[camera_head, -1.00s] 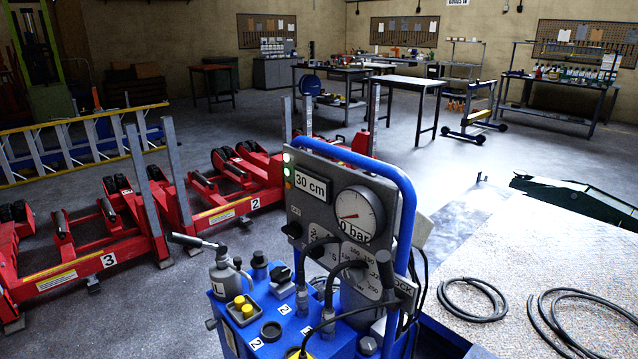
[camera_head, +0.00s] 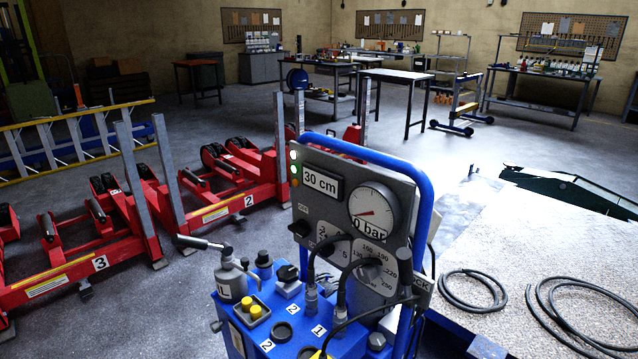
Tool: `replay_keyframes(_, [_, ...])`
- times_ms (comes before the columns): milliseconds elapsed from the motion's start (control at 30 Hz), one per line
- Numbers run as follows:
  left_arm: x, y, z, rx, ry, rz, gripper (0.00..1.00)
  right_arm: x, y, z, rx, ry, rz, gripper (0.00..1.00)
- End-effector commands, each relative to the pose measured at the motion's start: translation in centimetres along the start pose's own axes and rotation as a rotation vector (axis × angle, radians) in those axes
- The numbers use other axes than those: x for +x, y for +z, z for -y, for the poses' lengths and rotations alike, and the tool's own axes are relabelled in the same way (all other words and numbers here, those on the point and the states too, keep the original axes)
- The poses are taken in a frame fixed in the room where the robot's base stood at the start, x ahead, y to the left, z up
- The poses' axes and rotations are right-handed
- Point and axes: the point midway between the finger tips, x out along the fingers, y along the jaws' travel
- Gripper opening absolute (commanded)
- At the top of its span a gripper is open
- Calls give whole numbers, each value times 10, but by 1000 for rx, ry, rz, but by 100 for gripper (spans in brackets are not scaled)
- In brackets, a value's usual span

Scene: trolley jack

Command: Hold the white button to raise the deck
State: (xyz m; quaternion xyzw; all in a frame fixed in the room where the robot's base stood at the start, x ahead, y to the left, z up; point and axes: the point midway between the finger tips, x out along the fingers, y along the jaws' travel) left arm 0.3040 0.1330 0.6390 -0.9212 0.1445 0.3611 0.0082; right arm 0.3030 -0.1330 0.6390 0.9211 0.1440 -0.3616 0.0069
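The blue control cart (camera_head: 262,325) stands in the lower middle, with a grey upright panel (camera_head: 335,215) on it. The panel has a display (camera_head: 321,183) reading 30 cm and a round gauge (camera_head: 374,210) marked bar, its needle low. Small pale and green round spots (camera_head: 293,168) run down the panel's left edge; I cannot tell whether one is a white button. I can make out no clearly white button. A speckled flat surface (camera_head: 520,245) lies at right; I cannot tell whether it is the deck. Neither gripper is in view.
Black hoses (camera_head: 470,290) lie coiled on the speckled surface. A dark green ramp-like piece (camera_head: 565,190) is at right. Workbenches line the back; open grey floor lies between.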

Motion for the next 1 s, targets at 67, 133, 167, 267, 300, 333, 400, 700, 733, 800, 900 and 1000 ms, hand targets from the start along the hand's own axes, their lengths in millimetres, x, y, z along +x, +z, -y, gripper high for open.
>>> replay_keyframes(67, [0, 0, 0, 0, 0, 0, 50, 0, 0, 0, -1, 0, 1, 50])
replay_keyframes(133, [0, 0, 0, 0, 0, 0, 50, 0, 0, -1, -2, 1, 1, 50])
replay_keyframes(167, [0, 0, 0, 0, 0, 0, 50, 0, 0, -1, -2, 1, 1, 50])
replay_keyframes(267, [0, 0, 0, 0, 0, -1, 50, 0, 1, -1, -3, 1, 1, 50])
replay_keyframes(300, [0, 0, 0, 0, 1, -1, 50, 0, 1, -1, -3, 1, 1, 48])
replay_keyframes(333, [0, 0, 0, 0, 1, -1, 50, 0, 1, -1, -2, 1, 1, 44])
replay_keyframes(400, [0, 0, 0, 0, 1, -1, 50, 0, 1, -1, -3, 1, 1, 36])
replay_keyframes(700, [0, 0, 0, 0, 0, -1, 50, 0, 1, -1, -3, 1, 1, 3])
replay_keyframes(733, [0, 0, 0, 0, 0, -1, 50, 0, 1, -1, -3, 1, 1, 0])
replay_keyframes(800, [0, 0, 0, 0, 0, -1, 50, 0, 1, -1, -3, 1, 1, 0])
replay_keyframes(900, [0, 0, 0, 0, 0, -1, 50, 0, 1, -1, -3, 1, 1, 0])
replay_keyframes(1000, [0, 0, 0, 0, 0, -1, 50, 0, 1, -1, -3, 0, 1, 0])
